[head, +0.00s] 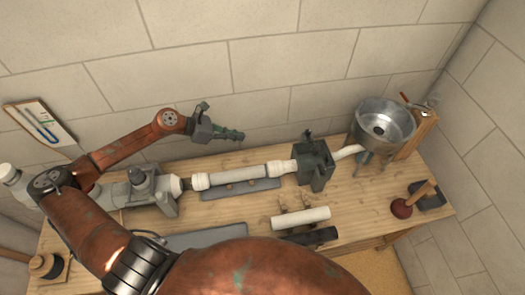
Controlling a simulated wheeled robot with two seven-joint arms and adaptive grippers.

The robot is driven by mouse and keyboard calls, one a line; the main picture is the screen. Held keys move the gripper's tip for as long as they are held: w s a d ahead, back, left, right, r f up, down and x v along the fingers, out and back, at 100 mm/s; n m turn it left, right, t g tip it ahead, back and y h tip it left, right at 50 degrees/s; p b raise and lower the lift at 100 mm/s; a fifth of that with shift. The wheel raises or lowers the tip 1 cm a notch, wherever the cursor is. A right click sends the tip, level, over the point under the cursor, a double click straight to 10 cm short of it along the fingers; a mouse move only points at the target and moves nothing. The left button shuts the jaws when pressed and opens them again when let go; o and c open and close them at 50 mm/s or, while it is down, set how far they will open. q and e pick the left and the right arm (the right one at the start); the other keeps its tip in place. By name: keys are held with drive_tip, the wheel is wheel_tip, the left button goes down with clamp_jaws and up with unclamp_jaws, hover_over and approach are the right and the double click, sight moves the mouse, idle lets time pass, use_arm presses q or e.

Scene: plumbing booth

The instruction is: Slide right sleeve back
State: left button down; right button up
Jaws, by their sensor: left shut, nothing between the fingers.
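A white pipe run (238,176) lies along the bench above a grey strip. A thicker white sleeve, seemingly the right sleeve (281,167), is at its right end, beside a dark green vise (315,168). Another white collar (201,182) is at the pipe's left end, with a darker gap to its left. My left gripper (238,135) is shut and empty, above and behind the pipe, pointing right and touching nothing visible. My right gripper is not in view.
A grey-white clamp fixture (150,190) stands at the left. A metal basin (383,125) stands at the back right. A loose white pipe (300,218) and a dark pipe (310,237) lie in front. A plunger (403,207) lies right. Bench space between vise and plunger is clear.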

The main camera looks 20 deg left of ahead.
sight(269, 169)
use_arm(q)
drive_tip(key=s+f, duration=0.1)
drive_tip(key=f, duration=0.2)
drive_tip(key=s+f+m+g, duration=0.1)
drive_tip(key=s+f, duration=0.1)
drive_tip(key=f, duration=0.2)
drive_tip(key=s+f+m+y, duration=0.1)
drive_tip(key=s+f, duration=0.1)
drive_tip(key=f, duration=0.2)
drive_tip(key=shift+s+d+g, duration=0.25)
drive_tip(key=shift+g, duration=0.05)
drive_tip(key=x, duration=0.9)
drive_tip(key=shift+w, duration=0.15)
drive_tip(key=shift+w+d+p, duration=0.3)
drive_tip(key=shift+w+d, duration=0.05)
drive_tip(key=shift+d, duration=0.2)
drive_tip(key=shift+w+d+p, duration=0.25)
drive_tip(key=shift+w+d, duration=0.15)
drive_tip(key=shift+d, duration=0.15)
drive_tip(key=shift+w+d, duration=0.4)
drive_tip(key=shift+d, duration=0.1)
drive_tip(key=shift+d+f, duration=0.1)
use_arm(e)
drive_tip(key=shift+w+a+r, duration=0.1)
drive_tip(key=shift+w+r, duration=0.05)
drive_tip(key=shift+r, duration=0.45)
use_arm(q)
drive_tip(key=shift+w, duration=0.1)
